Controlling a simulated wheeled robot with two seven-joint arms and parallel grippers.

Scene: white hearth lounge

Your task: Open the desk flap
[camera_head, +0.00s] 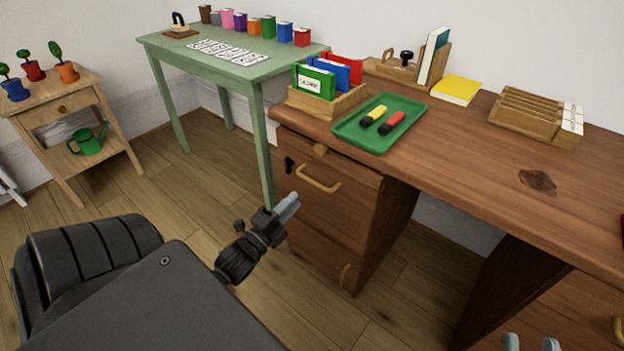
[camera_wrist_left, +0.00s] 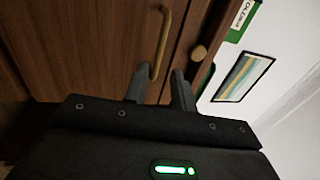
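The brown wooden desk (camera_head: 450,170) has a left pedestal with a front panel (camera_head: 335,210), apparently the flap, which looks closed. It bears a curved tan handle (camera_head: 318,182), with a round knob (camera_head: 320,149) above. A small black fitting (camera_head: 289,164) is on the front's left side. In the left wrist view the handle (camera_wrist_left: 162,42) stands just beyond my fingertips and the knob (camera_wrist_left: 198,52) is right of them. My left gripper (camera_head: 288,207) is open and empty (camera_wrist_left: 158,88), in front of the pedestal, apart from the handle. My right gripper (camera_head: 531,343) shows only two separated fingertips at the bottom edge.
On the desk stand a green tray (camera_head: 350,134) with two markers, a wooden box of coloured folders (camera_head: 300,99), a yellow book (camera_head: 456,90) and a wooden sorter (camera_head: 520,122). A green table (camera_head: 230,66) adjoins on the left. The floor before the pedestal is clear.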

